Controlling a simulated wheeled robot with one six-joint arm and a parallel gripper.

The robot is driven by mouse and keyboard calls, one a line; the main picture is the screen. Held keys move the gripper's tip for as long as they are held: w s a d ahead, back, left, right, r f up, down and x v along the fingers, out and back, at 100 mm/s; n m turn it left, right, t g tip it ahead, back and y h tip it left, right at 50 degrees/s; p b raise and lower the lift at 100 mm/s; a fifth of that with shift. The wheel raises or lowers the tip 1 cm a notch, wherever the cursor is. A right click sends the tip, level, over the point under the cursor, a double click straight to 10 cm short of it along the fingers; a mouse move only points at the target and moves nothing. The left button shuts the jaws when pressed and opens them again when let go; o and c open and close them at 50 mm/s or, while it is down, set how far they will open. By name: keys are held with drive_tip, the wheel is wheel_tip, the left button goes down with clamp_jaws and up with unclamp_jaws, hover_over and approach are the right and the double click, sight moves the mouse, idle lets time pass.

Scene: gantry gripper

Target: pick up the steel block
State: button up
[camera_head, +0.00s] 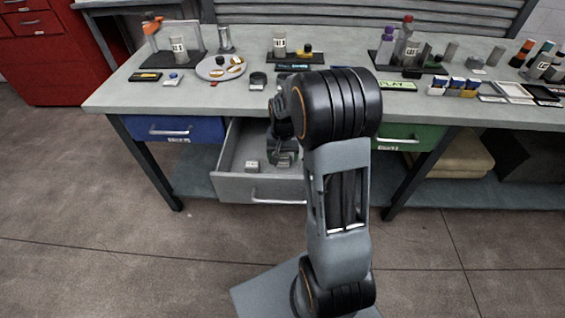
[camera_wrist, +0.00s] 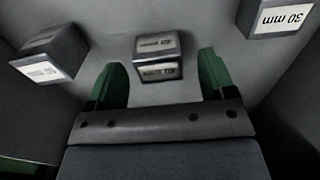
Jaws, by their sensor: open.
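Several small grey metal-looking blocks with white labels lie in the open grey drawer. In the wrist view, one block (camera_wrist: 158,50) lies between and ahead of my two green fingers, one (camera_wrist: 50,50) is at the left, and one labelled "30 mm" (camera_wrist: 279,17) is at the upper right. The other labels are too small to read, so I cannot tell which is the steel block. My gripper (camera_wrist: 161,62) is open, with a finger on each side of the middle block and no visible grip. In the head view, my gripper (camera_head: 283,157) reaches down into the drawer, and a block (camera_head: 252,167) shows left of it.
The grey drawer (camera_head: 232,186) is pulled out, its walls close around my gripper. A blue drawer (camera_head: 150,128) and a green drawer (camera_head: 425,135) flank it, shut. The bench top (camera_head: 130,95) above carries a plate (camera_head: 213,72), bottles and small parts. Open floor lies in front.

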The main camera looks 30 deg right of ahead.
drive_tip(key=shift+f, duration=0.65)
drive_tip(key=shift+r, duration=0.1)
drive_tip(key=c, duration=1.3)
